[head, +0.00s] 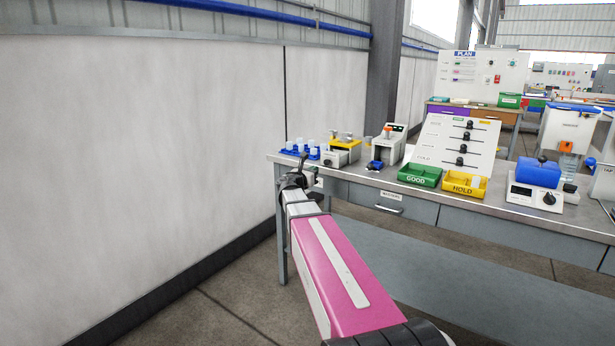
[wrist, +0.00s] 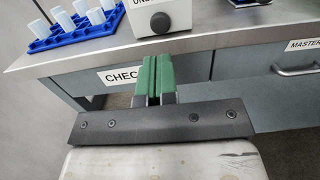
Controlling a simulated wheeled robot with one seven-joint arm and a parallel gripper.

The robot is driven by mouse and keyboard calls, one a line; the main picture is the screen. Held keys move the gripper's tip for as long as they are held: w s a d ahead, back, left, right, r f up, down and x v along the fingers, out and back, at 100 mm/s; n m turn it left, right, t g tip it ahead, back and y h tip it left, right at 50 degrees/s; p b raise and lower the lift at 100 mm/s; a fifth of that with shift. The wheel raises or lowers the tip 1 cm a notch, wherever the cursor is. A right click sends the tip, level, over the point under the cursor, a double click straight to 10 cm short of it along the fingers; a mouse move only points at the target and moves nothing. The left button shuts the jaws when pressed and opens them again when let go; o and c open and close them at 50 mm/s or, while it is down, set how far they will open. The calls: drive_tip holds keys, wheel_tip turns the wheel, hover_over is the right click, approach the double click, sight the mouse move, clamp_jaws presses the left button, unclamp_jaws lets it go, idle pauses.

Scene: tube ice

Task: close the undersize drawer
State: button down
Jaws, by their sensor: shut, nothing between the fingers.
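The undersize drawer shows in the wrist view as a white box front (wrist: 143,22) with a black round knob and a label cut off after "UNDE". It sits at the table's edge, at the top of that view. In the head view the white drawer (head: 334,160) sticks out from the front of a yellow and grey machine (head: 344,146); how far it is open I cannot tell. My gripper (wrist: 153,62) has its two green fingers together with nothing between them. It is in front of the table edge, just below the drawer knob in the wrist view, apparently not touching it.
A blue rack (wrist: 75,33) with white cylinders stands left of the drawer. The table front has a partly hidden "CHEC" label (wrist: 117,77) and a "MASTER" drawer (wrist: 296,62) with a handle. Green GOOD (head: 419,175) and yellow HOLD (head: 465,185) trays stand further right.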

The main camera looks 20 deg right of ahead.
sight(326, 164)
drive_tip(key=x, duration=0.7)
drive_tip(key=shift+s, duration=0.1)
drive_tip(key=shift+x, duration=2.25)
drive_tip(key=shift+f, duration=0.1)
